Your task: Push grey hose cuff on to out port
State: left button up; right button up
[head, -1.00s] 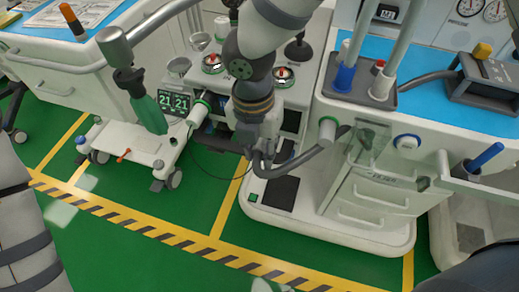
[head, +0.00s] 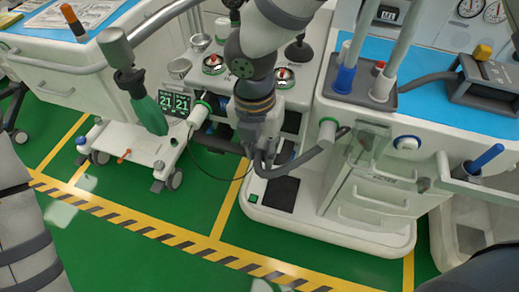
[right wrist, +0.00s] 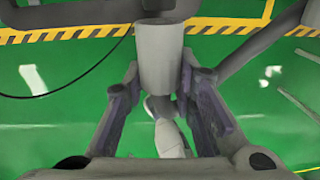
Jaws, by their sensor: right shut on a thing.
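My right gripper (head: 258,150) points down in front of the middle cart in the head view. In the right wrist view its two fingers (right wrist: 162,92) are shut on the grey hose cuff (right wrist: 158,52), a plain grey cylinder. In the head view the gripper mostly hides the cuff. The grey hose (head: 305,158) curves from below the gripper up to the right-hand cart. A white port with a green ring (head: 198,113) points out left of the gripper, apart from it. I cannot read any port label. My left gripper is out of view.
A thin black cable loops below. The green floor in front is clear.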

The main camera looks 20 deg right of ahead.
jog(key=shift+w+d, duration=0.65)
jog(key=shift+w, duration=0.35)
jog(key=o, duration=1.1)
jog(key=r, duration=1.2)
jog(key=shift+w+a, duration=0.2)
jog(key=shift+a, duration=0.1)
